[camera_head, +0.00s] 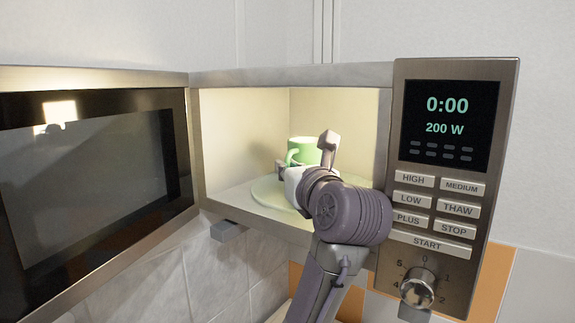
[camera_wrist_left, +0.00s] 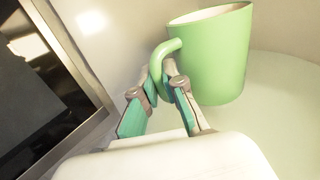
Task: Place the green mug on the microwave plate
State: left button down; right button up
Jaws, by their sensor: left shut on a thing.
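The green mug (camera_head: 304,148) is upright inside the open microwave, over the round pale plate (camera_head: 270,198). My left arm reaches in from the front and hides part of the mug and plate. In the left wrist view the mug (camera_wrist_left: 213,55) stands at the upper right, its handle toward my left gripper (camera_wrist_left: 162,82). The fingers are shut on the handle. The mug's base appears at the level of the plate (camera_wrist_left: 272,125); I cannot tell for sure whether it touches. My right gripper is not in view.
The microwave door (camera_head: 95,165) stands open at the left and also edges the left wrist view (camera_wrist_left: 45,85). The control panel (camera_head: 445,190) with its buttons and knob is at the right. The cavity walls close in around my gripper; some plate surface beside the mug is clear.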

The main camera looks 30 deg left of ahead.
pick_arm(q)
jog(key=shift+a+f, duration=0.15)
jog(key=shift+f, duration=0.3)
jog(key=shift+s, duration=0.1)
jog(key=shift+f, duration=0.3)
jog(key=c, duration=1.2)
grip_release()
jog(key=shift+c, duration=0.2)
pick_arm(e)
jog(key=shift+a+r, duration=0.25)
pick_arm(q)
jog(key=shift+r, duration=0.1)
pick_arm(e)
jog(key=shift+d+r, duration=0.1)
